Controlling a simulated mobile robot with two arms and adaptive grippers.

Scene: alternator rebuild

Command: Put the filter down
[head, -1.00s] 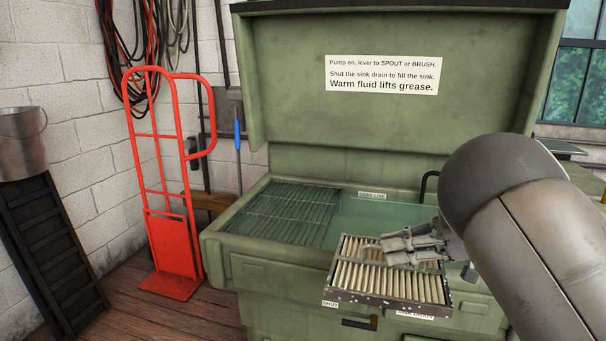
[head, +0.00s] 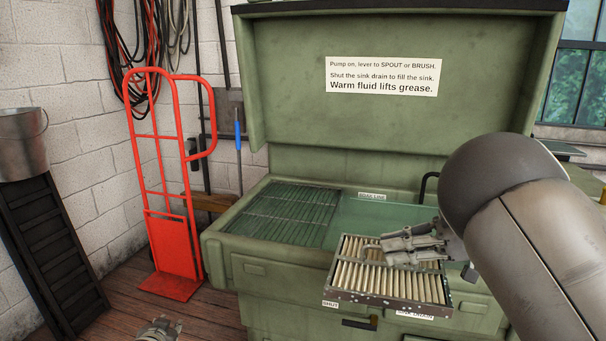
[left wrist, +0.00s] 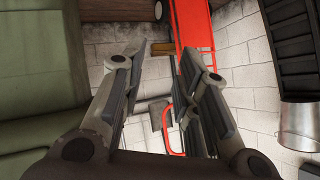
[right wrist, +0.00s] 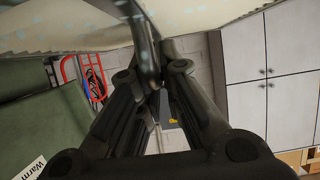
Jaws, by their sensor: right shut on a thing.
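The filter (head: 375,280) is a flat rectangular metal frame with cream pleats. It is held pleats up over the front edge of the green parts washer (head: 290,45). My right gripper (head: 385,249) is shut on the filter's thin bar handle. In the right wrist view, the filter (right wrist: 55,22) fills the top edge, close to the fingers. My left gripper (head: 160,331) just enters at the bottom of the head view; it is open and empty in the left wrist view (left wrist: 163,65). The filter's underside and its gap to the washer are hidden.
A wire rack (head: 290,215) lies at the left of the washer's sink. Greenish fluid (head: 385,215) shows beside it. A red hand truck (head: 172,240) stands against the wall left of the washer. A metal bucket (head: 22,145) sits on a dark stand further left.

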